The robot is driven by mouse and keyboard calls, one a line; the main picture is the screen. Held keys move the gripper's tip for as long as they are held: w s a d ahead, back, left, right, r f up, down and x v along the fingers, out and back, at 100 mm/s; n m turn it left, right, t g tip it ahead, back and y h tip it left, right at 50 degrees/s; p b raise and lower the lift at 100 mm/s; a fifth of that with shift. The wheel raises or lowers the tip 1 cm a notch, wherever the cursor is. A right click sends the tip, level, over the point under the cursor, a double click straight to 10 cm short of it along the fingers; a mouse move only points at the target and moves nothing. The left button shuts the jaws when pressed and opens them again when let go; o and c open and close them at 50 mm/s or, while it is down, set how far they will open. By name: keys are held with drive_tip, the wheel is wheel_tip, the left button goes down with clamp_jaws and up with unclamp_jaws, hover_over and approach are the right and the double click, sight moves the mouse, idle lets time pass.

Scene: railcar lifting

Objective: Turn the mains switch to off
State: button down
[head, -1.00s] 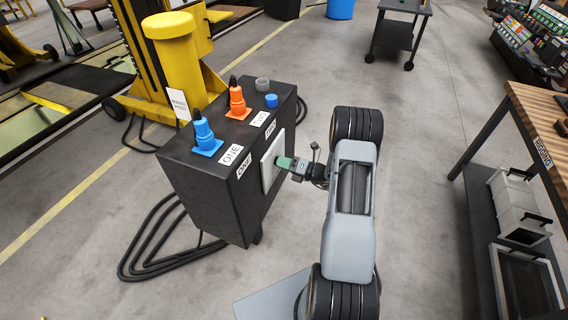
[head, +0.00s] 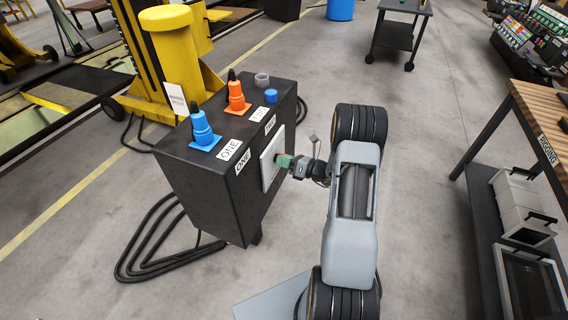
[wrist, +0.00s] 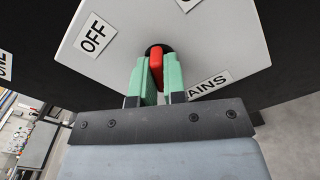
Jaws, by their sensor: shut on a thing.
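The mains switch is a red handle (wrist: 156,64) on a dark round hub, set in a pale panel (wrist: 115,62) seen in the wrist view. An OFF label (wrist: 93,36) is at the upper left of the handle, and a label ending in "AINS" (wrist: 209,84) is at the lower right. Another label at the top is cut off. My gripper (wrist: 158,70) has its green fingers shut on the red handle, which stands close to upright in this view. In the head view my gripper (head: 283,162) meets the panel (head: 272,160) on the black cabinet's right side; the handle is hidden there.
The black cabinet (head: 205,190) bears a blue plug (head: 203,130), an orange plug (head: 237,98), a grey ring (head: 262,79) and a blue cap (head: 270,96). Cables (head: 150,250) lie on the floor at left. A rigging bench (head: 535,120) stands at right, with open floor between.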

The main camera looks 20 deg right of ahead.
drive_tip(key=n+b, duration=0.2)
drive_tip(key=n, duration=0.2)
drive_tip(key=shift+f, duration=0.1)
drive_tip(key=shift+n+b, duration=0.95)
drive_tip(key=shift+n, duration=0.25)
drive_tip(key=c, duration=1.2)
unclamp_jaws()
drive_tip(key=v, duration=1.3)
drive_tip(key=shift+s+d, duration=0.3)
